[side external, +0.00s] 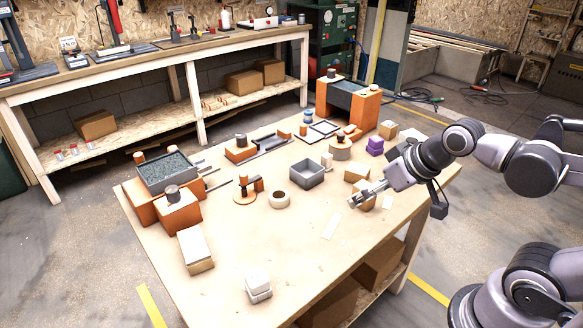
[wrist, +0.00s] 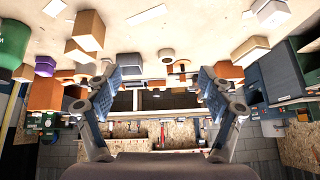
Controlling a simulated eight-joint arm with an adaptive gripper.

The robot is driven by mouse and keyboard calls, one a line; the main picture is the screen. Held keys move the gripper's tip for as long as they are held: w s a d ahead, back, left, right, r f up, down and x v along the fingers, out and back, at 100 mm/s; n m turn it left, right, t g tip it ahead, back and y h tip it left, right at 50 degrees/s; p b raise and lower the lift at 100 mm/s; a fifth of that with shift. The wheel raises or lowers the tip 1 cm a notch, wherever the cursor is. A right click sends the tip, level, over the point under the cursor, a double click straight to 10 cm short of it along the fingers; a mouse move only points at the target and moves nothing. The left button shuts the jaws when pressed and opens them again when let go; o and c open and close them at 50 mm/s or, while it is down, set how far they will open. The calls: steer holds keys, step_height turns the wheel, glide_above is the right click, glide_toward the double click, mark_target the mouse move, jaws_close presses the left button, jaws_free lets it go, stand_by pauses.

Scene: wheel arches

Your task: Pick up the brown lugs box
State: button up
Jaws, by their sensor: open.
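Several plain brown boxes stand near my gripper (side external: 358,197), and I cannot read a label that marks one as the lugs box. One brown box (side external: 357,174) lies just behind the fingers. Another brown box (side external: 369,203) is partly hidden by my gripper. A third (side external: 388,130) stands at the table's far right. In the wrist view a large brown box (wrist: 88,30) and a smaller one (wrist: 76,53) sit left of the fingers. My gripper (wrist: 160,85) is open, with nothing between its fingers.
A grey open bin (side external: 308,175) stands left of my gripper, and a purple block (side external: 375,146) behind it. A white card (side external: 332,225) lies in front. A white-topped carton (side external: 196,248) and a white block (side external: 258,288) are near the front edge. The front middle is mostly clear.

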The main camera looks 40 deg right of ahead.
steer(key=w+d+m+y, duration=0.2)
steer(key=w+d+m, duration=0.2)
steer(key=w+m, duration=0.5)
steer(key=m+t+y, duration=0.2)
steer(key=m+t, duration=0.4)
steer(key=m, duration=1.6)
glide_above(366, 171)
steer(key=s, duration=0.2)
step_height(366, 171, down, 9)
steer(key=shift+w+d+f, duration=0.1)
steer(key=shift+d+f, duration=0.05)
steer(key=shift+f, duration=1)
steer(key=shift+w+d+f, duration=0.1)
steer(key=shift+d+f, duration=0.05)
steer(key=shift+f, duration=1.05)
steer(key=shift+d+f, duration=0.15)
steer(key=shift+f, duration=1)
steer(key=x, duration=0.5)
steer(key=shift+a, duration=0.1)
steer(key=c, duration=1.3)
